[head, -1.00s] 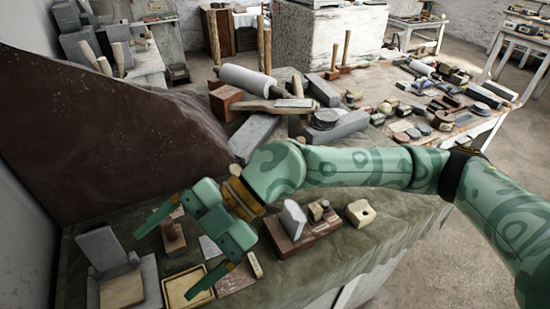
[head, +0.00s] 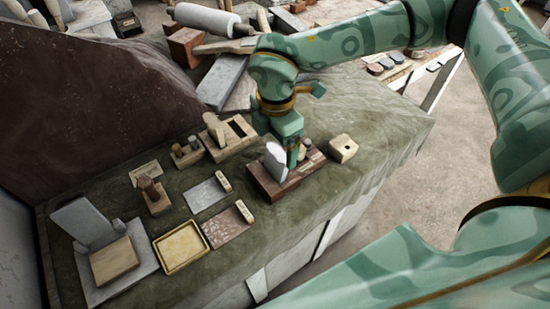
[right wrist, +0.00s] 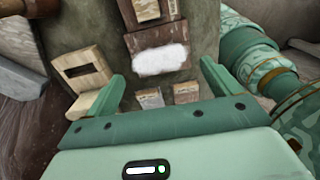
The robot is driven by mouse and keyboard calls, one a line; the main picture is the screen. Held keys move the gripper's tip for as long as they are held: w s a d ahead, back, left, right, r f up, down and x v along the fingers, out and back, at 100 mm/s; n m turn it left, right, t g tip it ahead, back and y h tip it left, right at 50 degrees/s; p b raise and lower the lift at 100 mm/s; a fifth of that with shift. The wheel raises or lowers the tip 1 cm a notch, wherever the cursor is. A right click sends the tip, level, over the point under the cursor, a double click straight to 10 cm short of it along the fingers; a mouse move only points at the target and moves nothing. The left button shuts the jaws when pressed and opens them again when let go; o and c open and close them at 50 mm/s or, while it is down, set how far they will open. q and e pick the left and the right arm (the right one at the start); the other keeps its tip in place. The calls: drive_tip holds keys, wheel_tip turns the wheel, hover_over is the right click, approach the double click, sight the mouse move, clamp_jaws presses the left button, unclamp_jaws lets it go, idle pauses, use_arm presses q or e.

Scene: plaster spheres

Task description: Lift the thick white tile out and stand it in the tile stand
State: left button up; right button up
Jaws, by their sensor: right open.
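The thick white tile (head: 275,160) stands upright in a reddish-brown block (head: 262,184) near the middle of the cloth-covered bench. In the right wrist view the tile (right wrist: 160,60) shows end-on as a rough white strip in the block. My right gripper (head: 290,154) points down close beside the tile, partly in front of the block. Its fingers are apart, one on each side of the tile in the wrist view; I see no contact. A pale wooden block with a slot (head: 242,128), which may be the tile stand, is behind and left of the tile. My left gripper is not in view.
A small pale block with a hole (head: 343,148) sits right of the tile's block. At left are a yellow-rimmed tray (head: 160,258), flat plates (head: 207,194), a stamp-like wooden piece (head: 154,196) and a grey slab with an upright plate (head: 80,222). The front bench edge drops off nearby.

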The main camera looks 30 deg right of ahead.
sight(276, 154)
wheel_tip(276, 154, down, 7)
drive_tip(key=shift+f+b, duration=0.1)
drive_tip(key=shift+b, duration=0.3)
drive_tip(key=c, duration=1.1)
drive_tip(key=shift+c, duration=0.3)
drive_tip(key=shift+r, duration=0.25)
drive_tip(key=shift+r+p, duration=2.2)
drive_tip(key=shift+r, duration=0.35)
